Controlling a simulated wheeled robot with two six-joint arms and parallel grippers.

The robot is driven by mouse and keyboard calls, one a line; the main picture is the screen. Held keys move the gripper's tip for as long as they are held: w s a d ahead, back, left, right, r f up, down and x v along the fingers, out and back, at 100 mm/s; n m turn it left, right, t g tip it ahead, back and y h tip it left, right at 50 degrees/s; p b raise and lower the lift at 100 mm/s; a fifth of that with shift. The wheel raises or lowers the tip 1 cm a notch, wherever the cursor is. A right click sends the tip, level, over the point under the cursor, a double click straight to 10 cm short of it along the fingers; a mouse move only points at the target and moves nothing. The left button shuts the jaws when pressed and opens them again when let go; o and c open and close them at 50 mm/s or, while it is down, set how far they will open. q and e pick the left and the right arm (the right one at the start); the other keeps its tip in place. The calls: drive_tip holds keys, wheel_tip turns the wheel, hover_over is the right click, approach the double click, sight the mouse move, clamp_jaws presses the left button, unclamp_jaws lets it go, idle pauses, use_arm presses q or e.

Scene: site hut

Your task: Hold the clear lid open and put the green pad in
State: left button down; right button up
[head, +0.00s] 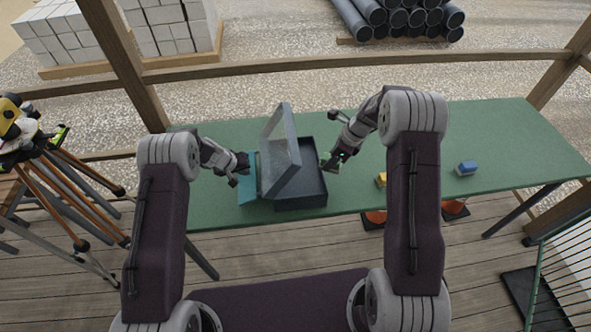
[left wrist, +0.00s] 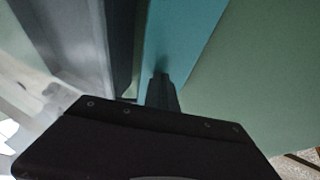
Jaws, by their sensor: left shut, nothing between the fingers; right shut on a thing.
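A dark blue-grey box (head: 312,190) stands open on the green table. My left gripper (head: 245,163) is shut and empty just left of the lid, by an upright-looking teal piece (head: 248,188). In the left wrist view its fingers (left wrist: 162,92) are in front of the teal surface (left wrist: 180,40); I cannot tell if they touch the lid. My right gripper (head: 331,162) is shut on a small green pad (head: 324,164) at the box's right rim, partly hidden by the fingers.
A yellow block (head: 381,179) and a blue block (head: 467,168) lie on the green table (head: 520,150) to the right. The table between and beyond them is clear. A tripod (head: 60,170) stands off the left end. A wooden rail (head: 330,67) runs behind.

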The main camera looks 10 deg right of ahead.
drive_tip(key=w+a+f, duration=0.1)
drive_tip(key=a+f, duration=0.1)
drive_tip(key=w+a+f, duration=0.1)
drive_tip(key=a+f, duration=0.1)
drive_tip(key=a, duration=0.1)
drive_tip(key=w+a+f, duration=0.2)
drive_tip(key=a, duration=0.1)
drive_tip(key=shift+a+f, duration=0.15)
drive_tip(key=shift+f, duration=0.05)
drive_tip(key=shift+w+f, duration=0.1)
drive_tip(key=shift+f, duration=0.75)
drive_tip(key=o, duration=1.3)
drive_tip(key=shift+o, duration=0.2)
